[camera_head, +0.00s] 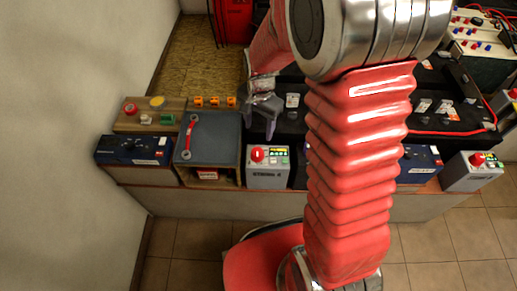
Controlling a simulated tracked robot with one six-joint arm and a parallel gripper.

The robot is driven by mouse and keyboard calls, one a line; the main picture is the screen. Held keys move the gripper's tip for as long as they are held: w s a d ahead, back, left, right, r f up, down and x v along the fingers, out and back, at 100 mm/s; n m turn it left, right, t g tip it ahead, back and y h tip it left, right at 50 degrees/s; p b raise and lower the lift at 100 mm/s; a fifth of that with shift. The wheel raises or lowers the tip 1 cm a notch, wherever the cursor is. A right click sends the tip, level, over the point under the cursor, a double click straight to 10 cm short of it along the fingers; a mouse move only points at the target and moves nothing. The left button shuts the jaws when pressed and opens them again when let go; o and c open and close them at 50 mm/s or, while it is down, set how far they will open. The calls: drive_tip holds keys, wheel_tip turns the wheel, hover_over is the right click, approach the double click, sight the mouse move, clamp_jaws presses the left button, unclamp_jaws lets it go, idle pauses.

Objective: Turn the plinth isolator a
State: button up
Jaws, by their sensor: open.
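A grey box (267,178) with a red knob (257,154) and a small lit panel stands at the front of the bench, left of my arm. Its front lettering seems to read "STRING A", so it looks like plinth isolator a; the knob's exact position is too small to tell. My gripper (262,118) is above and behind this box, over the dark bench top, apart from the knob. Its jaws are open and I see nothing between them. My red bellows arm hides the bench to the right of the box.
A similar grey box with a red knob (476,159) stands far right. A wall bounds the left side.

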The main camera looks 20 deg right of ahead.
sight(258, 152)
drive_tip(key=shift+f, duration=0.1)
drive_tip(key=shift+w+a+f, duration=0.1)
drive_tip(key=shift+w+f, duration=0.05)
drive_tip(key=shift+f, duration=6.65)
drive_tip(key=c, duration=1)
drive_tip(key=shift+c, duration=0.2)
